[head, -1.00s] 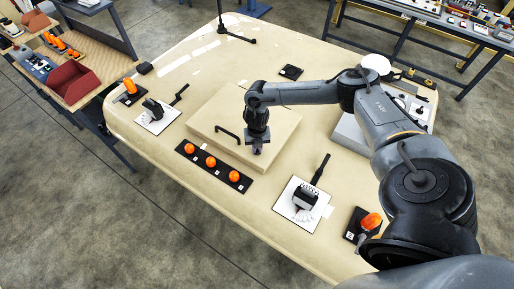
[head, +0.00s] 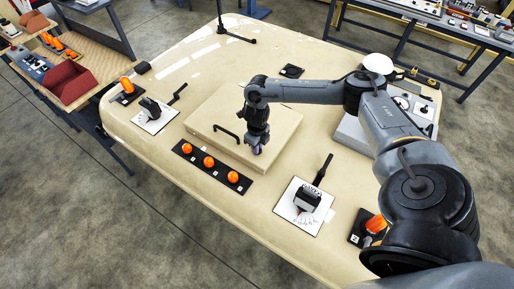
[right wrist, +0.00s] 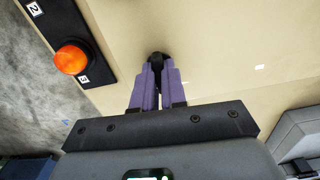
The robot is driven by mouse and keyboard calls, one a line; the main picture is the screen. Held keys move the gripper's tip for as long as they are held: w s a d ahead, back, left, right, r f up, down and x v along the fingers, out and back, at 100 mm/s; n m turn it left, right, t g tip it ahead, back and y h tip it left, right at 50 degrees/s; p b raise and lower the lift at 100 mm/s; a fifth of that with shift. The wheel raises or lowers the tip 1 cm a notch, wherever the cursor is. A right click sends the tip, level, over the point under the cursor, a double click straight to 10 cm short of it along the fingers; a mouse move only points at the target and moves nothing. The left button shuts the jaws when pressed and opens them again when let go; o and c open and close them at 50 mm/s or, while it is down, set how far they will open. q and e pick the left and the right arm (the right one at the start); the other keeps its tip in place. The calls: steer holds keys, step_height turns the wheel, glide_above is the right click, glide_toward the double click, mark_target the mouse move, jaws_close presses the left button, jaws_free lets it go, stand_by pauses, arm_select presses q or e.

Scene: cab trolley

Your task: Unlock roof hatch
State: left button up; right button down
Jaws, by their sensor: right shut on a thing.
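The roof hatch (head: 203,124) is a raised beige square panel on the cab roof in the head view, lying flat and closed. A black bar handle (head: 226,134) stands on its left part. My right gripper (head: 257,150) is at the hatch's near edge, right of that handle. In the right wrist view its purple fingers (right wrist: 157,78) are shut on a small black knob (right wrist: 157,58). Most of the knob is hidden between the fingers, so its turn angle cannot be told. My left gripper is not in view.
A black strip with several orange lamps (head: 208,162) lies in front of the hatch; one lamp shows in the right wrist view (right wrist: 72,58). A white plate with a black lever (head: 322,170) stands to the right. Another lever plate (head: 153,115) is at left. An orange beacon (head: 376,224) is near my right arm.

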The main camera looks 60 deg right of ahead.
steer(key=shift+n, duration=0.4)
steer(key=c, duration=1.2)
jaws_free()
steer(key=shift+r, duration=0.55)
step_height(320, 180, up, 4)
steer(key=shift+w+r, duration=0.1)
steer(key=shift+r+p, duration=1.4)
steer(key=shift+r, duration=1.4)
